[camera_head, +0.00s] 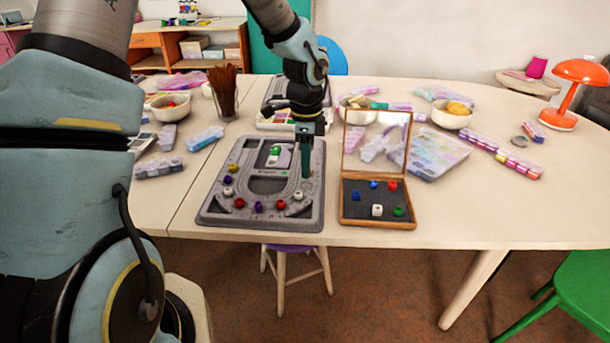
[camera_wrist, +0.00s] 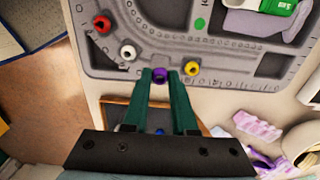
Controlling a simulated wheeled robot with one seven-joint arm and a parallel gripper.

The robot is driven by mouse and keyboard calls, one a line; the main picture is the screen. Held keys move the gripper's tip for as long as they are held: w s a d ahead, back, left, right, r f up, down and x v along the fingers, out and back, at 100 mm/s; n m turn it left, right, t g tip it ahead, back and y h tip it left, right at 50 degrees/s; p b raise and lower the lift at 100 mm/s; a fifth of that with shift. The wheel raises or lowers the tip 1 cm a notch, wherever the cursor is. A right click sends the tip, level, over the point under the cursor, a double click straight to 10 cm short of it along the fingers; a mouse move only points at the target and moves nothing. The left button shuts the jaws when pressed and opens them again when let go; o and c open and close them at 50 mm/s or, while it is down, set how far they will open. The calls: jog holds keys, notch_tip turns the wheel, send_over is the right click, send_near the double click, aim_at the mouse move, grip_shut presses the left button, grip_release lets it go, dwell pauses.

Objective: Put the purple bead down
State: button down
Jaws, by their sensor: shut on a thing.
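The purple bead (camera_wrist: 161,75) is between the tips of my green gripper fingers (camera_wrist: 161,84) in the wrist view. My gripper (camera_head: 306,172) is shut on it over the right arm of the grey bead board (camera_head: 212,213). In the wrist view a white bead (camera_wrist: 127,52) and a red bead (camera_wrist: 102,23) sit on the board to its left, and a yellow bead (camera_wrist: 191,68) close to its right. I cannot tell whether the purple bead touches the board. In the head view my fingers hide it.
An open wooden box (camera_head: 347,222) with several beads stands just right of the board. Another purple bead (camera_head: 258,207) sits in the board's front curve. A white-and-green item (camera_head: 274,155) lies on the board. Bowls and trays fill the back; the right front table is clear.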

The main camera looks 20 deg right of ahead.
aim_at(306, 187)
jog(key=shift+f, duration=1.7)
jog(key=shift+f, duration=0.25)
jog(key=c, duration=0.7)
grip_release()
notch_tip(306, 187, up, 12)
jog(key=r, duration=0.1)
jog(key=s+a+n, duration=0.1)
jog(key=a+n, duration=0.6)
jog(key=a, duration=0.3)
jog(key=s+a+f+n+t, duration=0.1)
jog(key=a+n, duration=0.6)
jog(key=a, duration=0.3)
jog(key=s+a+n, duration=0.2)
jog(key=a+n, duration=0.6)
jog(key=a, duration=0.2)
jog(key=shift+f+t, duration=0.25)
jog(key=shift+t, duration=0.05)
notch_tip(306, 187, up, 4)
jog(key=p, duration=0.4)
jog(key=shift+f, duration=0.1)
